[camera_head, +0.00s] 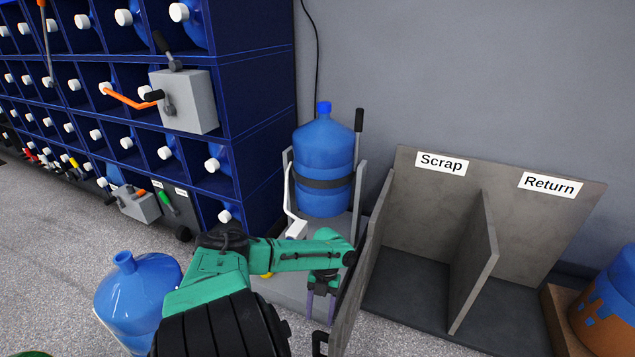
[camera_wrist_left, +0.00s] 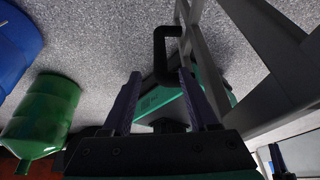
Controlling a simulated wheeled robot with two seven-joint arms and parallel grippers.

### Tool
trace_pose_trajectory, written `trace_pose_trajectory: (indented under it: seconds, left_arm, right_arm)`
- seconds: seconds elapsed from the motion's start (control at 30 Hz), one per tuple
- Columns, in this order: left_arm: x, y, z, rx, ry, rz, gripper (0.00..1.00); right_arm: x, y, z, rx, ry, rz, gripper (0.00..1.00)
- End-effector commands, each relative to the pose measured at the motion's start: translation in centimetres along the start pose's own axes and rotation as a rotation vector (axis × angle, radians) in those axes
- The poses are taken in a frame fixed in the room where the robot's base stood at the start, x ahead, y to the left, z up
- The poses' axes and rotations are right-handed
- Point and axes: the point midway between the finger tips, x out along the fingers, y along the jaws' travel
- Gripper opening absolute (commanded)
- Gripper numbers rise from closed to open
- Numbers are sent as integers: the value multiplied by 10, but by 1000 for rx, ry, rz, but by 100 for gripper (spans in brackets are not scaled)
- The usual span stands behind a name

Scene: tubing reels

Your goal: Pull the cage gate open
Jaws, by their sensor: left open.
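A black bar handle (camera_wrist_left: 165,52) sticks out from a grey gate frame (camera_wrist_left: 243,103) in the left wrist view. In the head view, a black handle (camera_head: 320,343) shows low beside the narrow upright grey panel (camera_head: 369,255). My left gripper (camera_head: 320,297) points down just left of that panel, above the handle. In the wrist view my left gripper (camera_wrist_left: 163,88) is open, its dark fingers apart on either side of the handle's line. The handle's near end lies close to the gap; contact cannot be told. Most of the gate is hidden or cut off.
Scrap and Return bins (camera_head: 425,255) stand right of the panel. A blue bottle (camera_head: 323,165) sits on a grey cart behind my arm. Another blue bottle (camera_head: 137,300) stands on the floor at left. A blue rack (camera_head: 260,100) fills the left.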

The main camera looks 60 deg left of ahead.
Motion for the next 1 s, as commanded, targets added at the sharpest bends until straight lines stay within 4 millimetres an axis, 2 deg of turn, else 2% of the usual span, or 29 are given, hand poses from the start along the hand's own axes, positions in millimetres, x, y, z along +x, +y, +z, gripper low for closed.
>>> trace_pose_trajectory:
  seconds: [0.03,0.1,0.23,1.0]
  left_arm:
    - [-15,0,-1,0,-2,0,60]
    - [-29,0,0,0,-2,-1,60]
    - [-43,0,0,-1,-1,-1,60]
    - [-44,0,0,-1,1,0,60]
  right_arm:
    - [6,1,0,2,-7,2,50]
    - [16,2,1,4,-9,5,50]
    - [28,4,1,7,-9,9,50]
    - [32,4,2,7,-9,9,50]
